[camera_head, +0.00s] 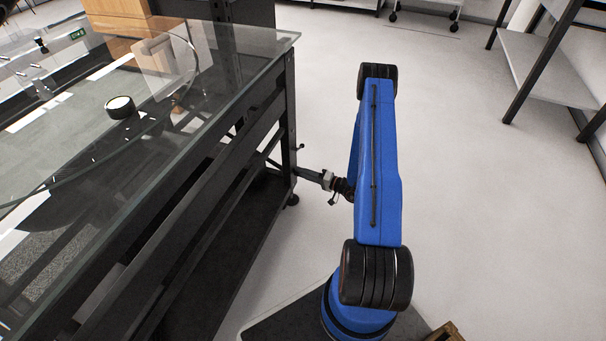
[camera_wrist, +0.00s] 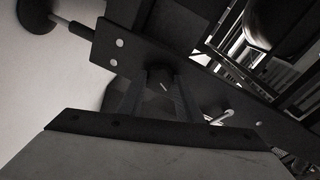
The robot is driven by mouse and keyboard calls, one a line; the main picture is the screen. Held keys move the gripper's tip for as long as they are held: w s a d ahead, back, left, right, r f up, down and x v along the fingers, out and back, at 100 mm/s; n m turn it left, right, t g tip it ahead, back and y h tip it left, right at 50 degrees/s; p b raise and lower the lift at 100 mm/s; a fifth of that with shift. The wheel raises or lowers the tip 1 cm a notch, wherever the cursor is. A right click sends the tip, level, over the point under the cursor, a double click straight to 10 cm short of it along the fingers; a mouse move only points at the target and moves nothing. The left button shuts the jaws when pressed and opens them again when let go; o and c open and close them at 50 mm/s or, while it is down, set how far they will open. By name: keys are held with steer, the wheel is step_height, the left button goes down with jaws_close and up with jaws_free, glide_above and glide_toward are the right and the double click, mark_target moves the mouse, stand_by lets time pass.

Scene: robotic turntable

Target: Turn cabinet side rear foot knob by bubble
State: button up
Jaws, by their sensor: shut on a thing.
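A small round bubble level (camera_head: 120,107) with a black rim and pale face lies on the glass top; its bubble is too small to read. The dark cabinet frame (camera_head: 290,110) stands left of my arm. My gripper (camera_head: 299,172) reaches left to the lower part of the frame's near corner post. In the wrist view my gripper (camera_wrist: 158,92) has its two dark fingers on either side of a dark knob (camera_wrist: 161,80) on the frame, shut on it. The knob's turn angle is hard to make out. A foot (camera_wrist: 38,14) on a threaded rod shows at upper left.
The glass top's edge (camera_head: 240,80) overhangs beside my arm. A small light-tipped lever (camera_wrist: 228,114) sticks out close to the right finger. Grey shelving (camera_head: 545,65) stands at the far right. The floor (camera_head: 480,200) right of my arm is clear.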

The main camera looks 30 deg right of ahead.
steer(key=shift+s, duration=0.1)
steer(key=o, duration=1)
steer(key=shift+o, duration=0.2)
steer(key=f+v, duration=0.1)
steer(key=v, duration=1.6)
steer(key=shift+r, duration=0.4)
steer(key=shift+s+d, duration=0.1)
